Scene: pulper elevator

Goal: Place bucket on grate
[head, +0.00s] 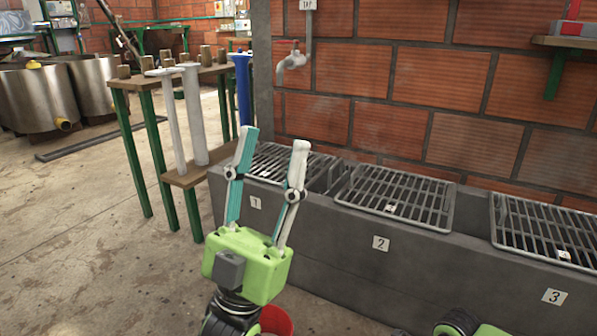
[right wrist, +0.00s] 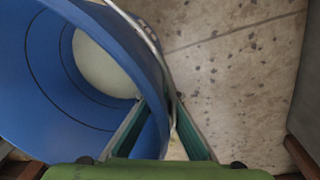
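A blue bucket (right wrist: 75,125) fills the left of the right wrist view, with its open mouth and inner wall showing. A pale round area shows inside it. My right gripper (right wrist: 162,106) is shut on its wall, one finger inside and one outside. This gripper and bucket are out of the head view. Three metal grates lie on the grey concrete ledge (head: 315,235): grate 1 (head: 275,163), grate 2 (head: 400,197) and grate 3 (head: 545,230). My left gripper (head: 273,140) is open, empty and points up in front of grate 1.
A red bucket (head: 277,321) shows partly below my left gripper. A tap (head: 292,61) juts from the brick wall above grate 1. A wooden rack with green legs (head: 158,155) holding white and blue tubes stands left of the ledge. The floor at left is clear.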

